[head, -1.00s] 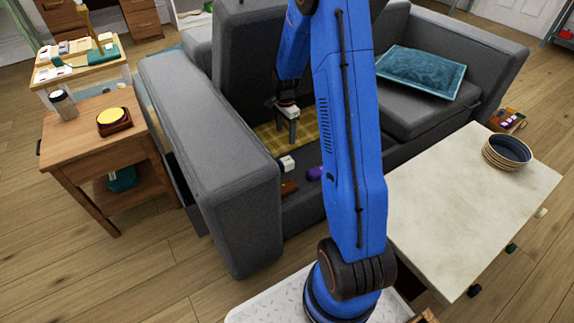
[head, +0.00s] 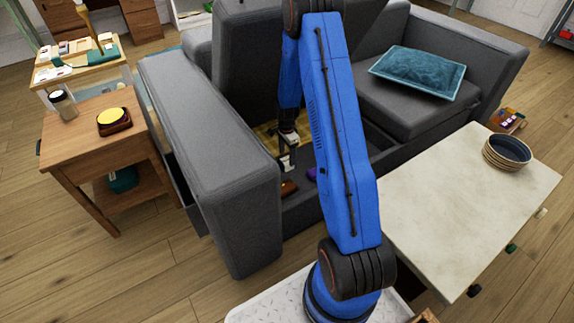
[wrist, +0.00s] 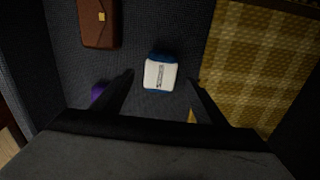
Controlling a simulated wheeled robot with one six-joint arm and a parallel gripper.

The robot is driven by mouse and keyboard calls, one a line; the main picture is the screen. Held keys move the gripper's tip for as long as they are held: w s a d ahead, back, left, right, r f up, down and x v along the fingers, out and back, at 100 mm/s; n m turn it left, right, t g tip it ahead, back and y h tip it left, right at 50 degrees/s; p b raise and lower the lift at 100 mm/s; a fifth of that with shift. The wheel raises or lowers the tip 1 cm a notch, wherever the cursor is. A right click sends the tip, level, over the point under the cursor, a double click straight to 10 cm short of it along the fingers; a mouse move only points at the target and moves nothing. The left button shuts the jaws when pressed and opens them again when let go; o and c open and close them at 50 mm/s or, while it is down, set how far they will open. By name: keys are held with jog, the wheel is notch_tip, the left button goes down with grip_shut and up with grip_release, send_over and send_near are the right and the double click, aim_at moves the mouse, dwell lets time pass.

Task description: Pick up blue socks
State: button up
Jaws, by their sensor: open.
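A small bundle with blue edges and a white printed band (wrist: 160,74), which looks like the blue socks, lies on the dark grey floor of the open sofa compartment. In the wrist view it sits between the tips of my open gripper (wrist: 161,80), with a gap on both sides. In the head view my gripper (head: 287,157) points down into the compartment over the bundle and largely hides it. I cannot tell the exact height of the fingertips above it.
A brown wallet-like item (wrist: 100,22) lies left of the bundle and a yellow checked blanket (wrist: 255,60) right. A purple item (wrist: 98,91) shows beside the left finger. The sofa arm (head: 215,165) and pale table (head: 465,210) flank my arm.

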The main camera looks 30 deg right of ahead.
aim_at(287, 160)
jog(key=shift+f, duration=2.9)
jog(key=shift+c, duration=0.6)
jog(key=c, duration=1)
